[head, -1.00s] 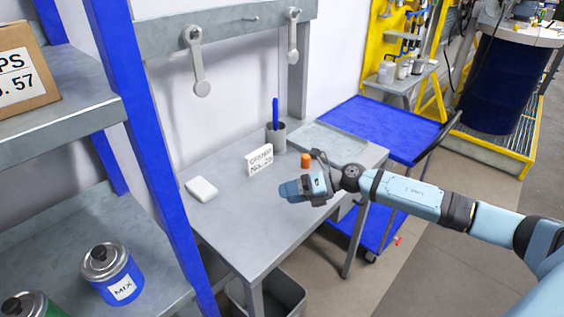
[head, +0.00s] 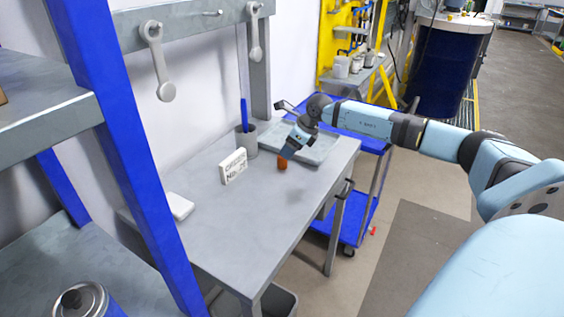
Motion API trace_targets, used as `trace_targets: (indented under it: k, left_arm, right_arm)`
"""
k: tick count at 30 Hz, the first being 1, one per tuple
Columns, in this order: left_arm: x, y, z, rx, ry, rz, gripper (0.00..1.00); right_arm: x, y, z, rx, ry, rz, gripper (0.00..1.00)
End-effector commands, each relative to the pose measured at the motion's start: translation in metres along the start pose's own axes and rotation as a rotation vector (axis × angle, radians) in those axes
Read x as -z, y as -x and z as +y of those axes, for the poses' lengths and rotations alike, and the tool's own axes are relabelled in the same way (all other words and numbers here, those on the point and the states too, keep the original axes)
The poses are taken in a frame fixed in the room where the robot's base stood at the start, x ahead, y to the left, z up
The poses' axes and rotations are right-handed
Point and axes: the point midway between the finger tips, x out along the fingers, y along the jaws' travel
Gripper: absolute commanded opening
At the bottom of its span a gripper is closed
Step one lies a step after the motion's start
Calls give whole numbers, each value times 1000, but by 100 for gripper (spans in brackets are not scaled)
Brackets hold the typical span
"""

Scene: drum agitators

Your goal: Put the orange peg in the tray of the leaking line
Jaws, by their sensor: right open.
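The orange peg (head: 282,165) stands on the grey table (head: 235,235), partly covered at its top by my right gripper. My right gripper (head: 287,155) points down at the peg from above and is open. I cannot tell whether its fingers are around the peg or just above it. A shallow grey tray (head: 322,153) lies at the table's back right corner, behind the gripper, partly hidden by it. No leak shows clearly here. My left gripper is not in view.
A white sign block (head: 233,166), a grey cup (head: 247,142) with a blue pen, and a white block (head: 180,206) are on the table. A blue shelf post (head: 120,140) stands at left. A blue cart (head: 345,210) and dark drum (head: 438,70) are beyond.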

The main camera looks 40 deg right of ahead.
Motion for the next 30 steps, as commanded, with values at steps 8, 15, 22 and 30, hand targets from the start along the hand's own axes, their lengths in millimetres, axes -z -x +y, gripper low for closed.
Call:
trace_targets:
  k: [8, 15, 22, 30]
  left_arm:
    - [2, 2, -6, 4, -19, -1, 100]
    - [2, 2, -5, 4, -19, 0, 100]
    - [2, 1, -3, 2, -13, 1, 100]
    - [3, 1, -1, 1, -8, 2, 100]
  right_arm:
    - [0, -31, 1, -3, -2, -1, 65]
    - [1, -54, 0, 0, 0, -2, 65]
    - [1, -55, 0, 0, 0, -2, 61]
    - [1, -55, 0, 0, -1, -2, 8]
